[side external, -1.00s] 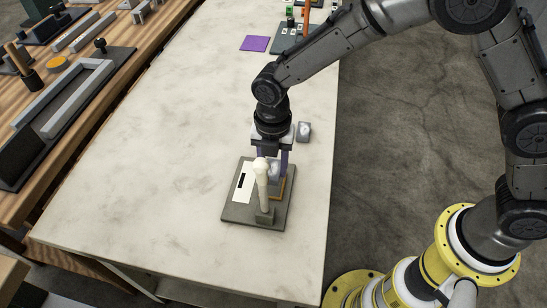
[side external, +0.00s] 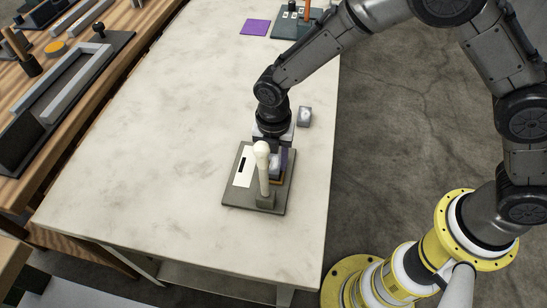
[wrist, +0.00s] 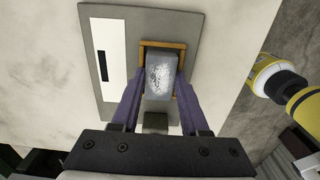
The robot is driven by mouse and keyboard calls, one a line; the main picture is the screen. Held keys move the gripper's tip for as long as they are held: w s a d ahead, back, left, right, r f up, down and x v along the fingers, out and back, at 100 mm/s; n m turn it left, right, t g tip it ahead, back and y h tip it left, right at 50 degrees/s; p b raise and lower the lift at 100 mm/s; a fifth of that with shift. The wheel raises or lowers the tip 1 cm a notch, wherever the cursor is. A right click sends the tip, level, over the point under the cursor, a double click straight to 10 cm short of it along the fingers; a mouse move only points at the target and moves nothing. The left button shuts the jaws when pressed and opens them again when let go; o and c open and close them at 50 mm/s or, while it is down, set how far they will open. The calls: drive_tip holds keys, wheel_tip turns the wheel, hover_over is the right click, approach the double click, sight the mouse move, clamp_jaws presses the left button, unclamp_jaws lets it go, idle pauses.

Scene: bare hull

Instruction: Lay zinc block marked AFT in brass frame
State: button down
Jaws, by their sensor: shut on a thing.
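A grey zinc block (wrist: 161,74) is between the two purple fingers of my gripper (wrist: 156,92), which is shut on it. No marking on it can be read. It is at the brass frame (wrist: 162,42), whose rim shows around its far end and right side in the wrist view. I cannot tell whether it rests on the bottom. In the side view my gripper (side external: 274,158) is low over the dark plate (side external: 236,196), and the block is partly hidden behind a pale round-topped post (side external: 262,151). The frame's near side is hidden.
A second grey block (side external: 305,117) with a pale top lies on the pale table (side external: 160,140) behind the plate. A white panel with a black slot (side external: 243,167) is on the plate's left. A purple square (side external: 255,27) lies far back. The table's left is clear.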

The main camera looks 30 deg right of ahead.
drive_tip(key=shift+c, duration=1.7)
unclamp_jaws()
wheel_tip(320, 180, up, 14)
